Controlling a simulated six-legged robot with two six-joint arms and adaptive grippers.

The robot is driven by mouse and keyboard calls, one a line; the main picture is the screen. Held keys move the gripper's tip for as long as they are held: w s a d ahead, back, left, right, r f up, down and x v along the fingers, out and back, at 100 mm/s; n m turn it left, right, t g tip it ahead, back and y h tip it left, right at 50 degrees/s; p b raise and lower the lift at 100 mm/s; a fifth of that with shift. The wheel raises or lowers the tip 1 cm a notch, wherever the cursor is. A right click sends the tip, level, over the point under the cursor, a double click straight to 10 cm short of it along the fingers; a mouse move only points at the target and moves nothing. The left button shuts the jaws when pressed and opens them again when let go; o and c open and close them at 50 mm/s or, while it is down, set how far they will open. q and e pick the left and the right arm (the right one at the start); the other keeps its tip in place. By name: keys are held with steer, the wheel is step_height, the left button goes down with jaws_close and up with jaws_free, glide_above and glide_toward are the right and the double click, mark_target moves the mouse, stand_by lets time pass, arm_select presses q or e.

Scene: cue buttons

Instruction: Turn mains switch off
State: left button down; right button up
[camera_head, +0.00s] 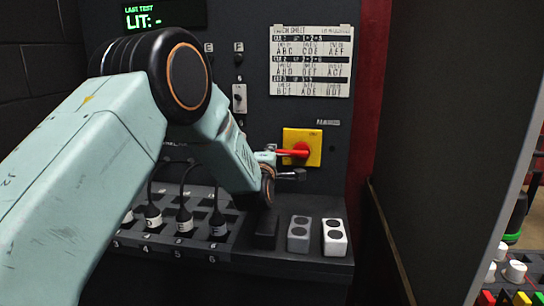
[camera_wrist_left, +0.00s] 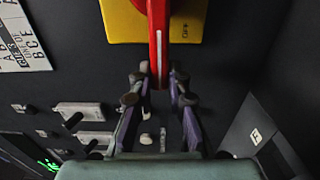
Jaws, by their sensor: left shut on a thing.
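The mains switch is a red rotary handle (camera_head: 295,153) on a yellow square plate (camera_head: 314,136), on the dark panel right of centre. In the head view the handle lies about level, pointing left. My left gripper (camera_head: 285,164) is at the handle's left end. In the left wrist view, the fingers of my left gripper (camera_wrist_left: 158,80) are on both sides of the end of the red handle (camera_wrist_left: 158,42), shut on it. The yellow plate (camera_wrist_left: 124,24) shows behind, with small lettering beside the handle. My right gripper is not in view.
A printed sheet (camera_head: 311,62) hangs above the switch. Labelled plugs with cables (camera_head: 184,219) stand in a sloped tray below. A grey block (camera_head: 299,234) and a white block (camera_head: 335,238) sit to their right. A dark partition (camera_head: 440,120) closes off the right.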

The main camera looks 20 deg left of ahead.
arm_select(q)
steer(key=shift+a+f, duration=0.1)
steer(key=shift+f, duration=0.05)
steer(key=c, duration=1.7)
jaws_free()
steer(key=o, duration=0.4)
steer(key=shift+s, duration=0.15)
steer(key=v, duration=1.1)
steer(key=shift+s+d, duration=0.25)
steer(key=shift+s, duration=0.1)
